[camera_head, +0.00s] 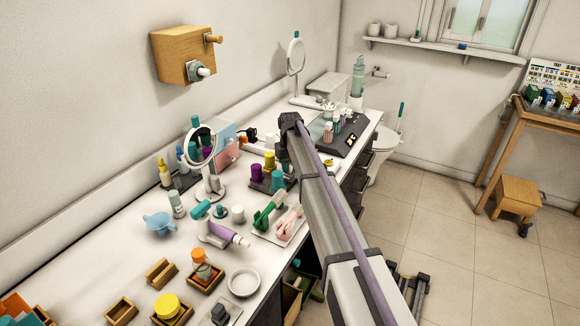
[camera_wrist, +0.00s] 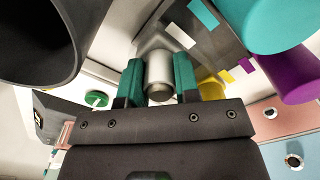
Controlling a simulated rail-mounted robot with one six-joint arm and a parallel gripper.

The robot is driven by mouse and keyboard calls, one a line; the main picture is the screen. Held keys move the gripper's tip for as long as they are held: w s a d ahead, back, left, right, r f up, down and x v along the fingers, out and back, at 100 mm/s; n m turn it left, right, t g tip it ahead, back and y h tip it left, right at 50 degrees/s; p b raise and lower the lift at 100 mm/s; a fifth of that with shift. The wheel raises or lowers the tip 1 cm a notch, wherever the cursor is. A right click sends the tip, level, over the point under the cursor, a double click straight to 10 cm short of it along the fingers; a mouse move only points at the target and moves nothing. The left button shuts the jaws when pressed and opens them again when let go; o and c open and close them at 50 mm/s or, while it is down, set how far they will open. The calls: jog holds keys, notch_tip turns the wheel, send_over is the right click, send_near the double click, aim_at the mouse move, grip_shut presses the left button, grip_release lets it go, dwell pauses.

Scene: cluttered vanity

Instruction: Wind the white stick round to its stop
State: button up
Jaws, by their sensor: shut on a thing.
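The white stick (camera_wrist: 159,66) shows in the wrist view as a short pale cylinder with a grey end. My gripper (camera_wrist: 158,80) is shut on it, with one green finger pad on each side. A dark panel with white, teal and yellow patches (camera_wrist: 218,50) lies behind and beside the stick. In the head view I cannot make out the stick or my fingertips; my arm covers that part of the counter. How far the stick is turned cannot be told.
Close by in the wrist view are a teal cylinder (camera_wrist: 262,20), a purple cylinder (camera_wrist: 290,78) and a large dark round thing (camera_wrist: 45,40).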

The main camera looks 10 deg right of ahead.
jog(key=m, duration=0.6)
jog(key=shift+m, duration=0.3)
jog(key=m, duration=0.5)
jog(key=shift+m, duration=0.3)
jog(key=o, duration=0.9)
jog(key=shift+o, duration=0.2)
jog(key=shift+r, duration=0.1)
notch_tip(320, 180, up, 11)
jog(key=p, duration=1.1)
jog(key=shift+f, duration=0.2)
